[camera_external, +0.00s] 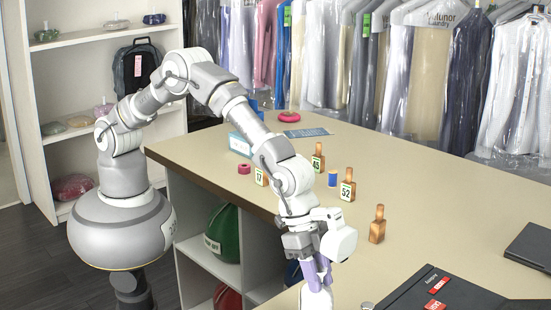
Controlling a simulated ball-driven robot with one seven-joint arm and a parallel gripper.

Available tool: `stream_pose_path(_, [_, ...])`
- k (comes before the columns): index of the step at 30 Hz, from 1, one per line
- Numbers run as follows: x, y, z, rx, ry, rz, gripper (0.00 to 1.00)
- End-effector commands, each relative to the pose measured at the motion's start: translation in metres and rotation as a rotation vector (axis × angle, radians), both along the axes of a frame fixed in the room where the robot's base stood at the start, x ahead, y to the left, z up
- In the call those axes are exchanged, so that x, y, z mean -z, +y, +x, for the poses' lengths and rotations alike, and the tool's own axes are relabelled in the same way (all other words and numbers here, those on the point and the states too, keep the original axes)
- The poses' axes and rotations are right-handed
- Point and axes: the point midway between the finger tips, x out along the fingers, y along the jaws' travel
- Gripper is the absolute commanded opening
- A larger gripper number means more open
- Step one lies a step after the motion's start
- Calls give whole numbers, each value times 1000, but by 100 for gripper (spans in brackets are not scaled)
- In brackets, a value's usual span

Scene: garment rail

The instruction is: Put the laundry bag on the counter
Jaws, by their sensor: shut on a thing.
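My gripper (316,278), with pale purple fingers, points down near the bottom edge of the view, in front of the counter (295,178). It is shut on a white thing (316,299), whose lower part is cut off by the picture edge. I cannot tell for sure whether this is the laundry bag, or whether it touches the counter. A green bag-like bundle with a white label (222,232) sits in a cubby under the counter. A red bundle (227,298) is below it, and a blue one (293,272) is partly hidden behind my gripper.
Wooden number tags (348,187), a blue spool (332,179) and a pink roll (244,168) stand on the counter. A plain wooden piece (377,225) is right of my gripper. A black folder (435,290) lies front right. The counter's middle right is clear. Garments hang behind.

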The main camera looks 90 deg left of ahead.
Motion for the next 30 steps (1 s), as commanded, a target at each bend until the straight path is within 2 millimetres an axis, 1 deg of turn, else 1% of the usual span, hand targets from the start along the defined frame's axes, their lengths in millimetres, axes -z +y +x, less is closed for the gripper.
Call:
stream_pose_path(1, [14, 1, -2, 0, 6, 5, 0])
stream_pose_path(3, [26, 1, -2, 0, 6, 4, 0])
stream_pose_path(5, [32, 1, -2, 1, 5, 4, 0])
stream_pose_path(12, [32, 1, -2, 0, 3, 2, 0])
stream_pose_path(15, [35, 1, -2, 0, 3, 2, 0])
stream_pose_path(16, [36, 1, -2, 0, 4, 3, 26])
stream_pose_path(19, [35, 1, -2, 0, 4, 3, 49])
stream_pose_path(27, [34, 1, -2, 0, 4, 3, 50])
stream_pose_path(30, [28, 2, -3, 0, 3, 1, 50])
